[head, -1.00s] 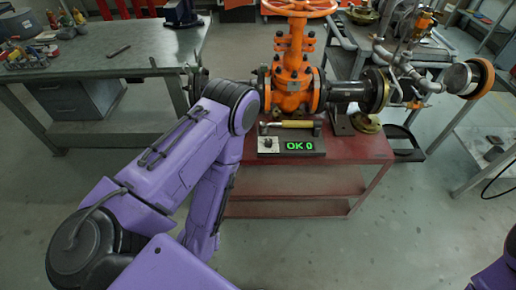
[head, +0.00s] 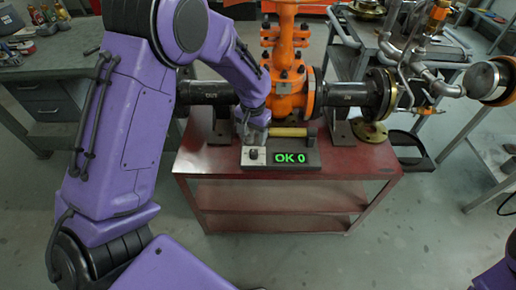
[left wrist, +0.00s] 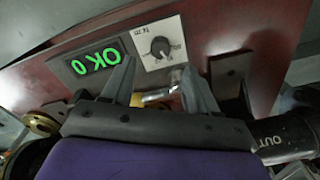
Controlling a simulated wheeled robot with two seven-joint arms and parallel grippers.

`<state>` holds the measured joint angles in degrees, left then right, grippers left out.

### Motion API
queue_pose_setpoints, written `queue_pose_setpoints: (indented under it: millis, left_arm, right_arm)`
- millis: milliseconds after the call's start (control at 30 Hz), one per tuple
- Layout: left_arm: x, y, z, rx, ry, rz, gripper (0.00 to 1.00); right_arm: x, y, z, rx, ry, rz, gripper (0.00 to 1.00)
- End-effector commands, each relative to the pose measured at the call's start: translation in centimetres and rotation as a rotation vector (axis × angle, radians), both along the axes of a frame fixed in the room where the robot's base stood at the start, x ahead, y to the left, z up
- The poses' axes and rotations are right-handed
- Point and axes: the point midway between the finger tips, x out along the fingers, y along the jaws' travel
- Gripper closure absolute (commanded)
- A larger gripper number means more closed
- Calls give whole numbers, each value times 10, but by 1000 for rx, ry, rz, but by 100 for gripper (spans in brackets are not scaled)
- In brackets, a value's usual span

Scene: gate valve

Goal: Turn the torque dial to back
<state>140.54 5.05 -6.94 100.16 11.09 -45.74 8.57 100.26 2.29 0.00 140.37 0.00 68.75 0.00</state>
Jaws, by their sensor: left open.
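The torque dial is a black round knob (head: 253,154) on a light panel at the left of a dark box on the red cart. In the left wrist view, the dial (left wrist: 160,46) shows with its printed scale, just beyond my fingertips. A green "OK 0" display (head: 290,158) sits right of the dial. My left gripper (head: 252,138) is just behind and above the dial in the head view. In the left wrist view, my left gripper (left wrist: 159,65) is open, its fingers apart, with the dial ahead between them. My right gripper is out of view.
A yellow-handled tool (head: 289,132) lies behind the display. The orange gate valve (head: 288,75) and dark pipes stand behind on the red cart (head: 350,165). A workbench (head: 45,75) is at left. The cart top is clear right of the box.

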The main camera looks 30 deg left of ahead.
Motion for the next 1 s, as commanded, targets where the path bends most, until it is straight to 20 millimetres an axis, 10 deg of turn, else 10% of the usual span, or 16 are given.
queue_pose_setpoints:
  millis: [300, 700, 867, 1000]
  left_arm:
    - [10, 1, -74, 0, 15, 0, 41]
    - [11, 1, -88, 0, 12, -1, 41]
    - [11, 0, -87, 0, 12, -2, 93]
    - [11, 0, -87, 0, 12, -3, 97]
  right_arm:
    - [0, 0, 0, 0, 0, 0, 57]
    - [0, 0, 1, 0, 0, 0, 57]
    - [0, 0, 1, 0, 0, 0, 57]
    - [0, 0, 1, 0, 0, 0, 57]
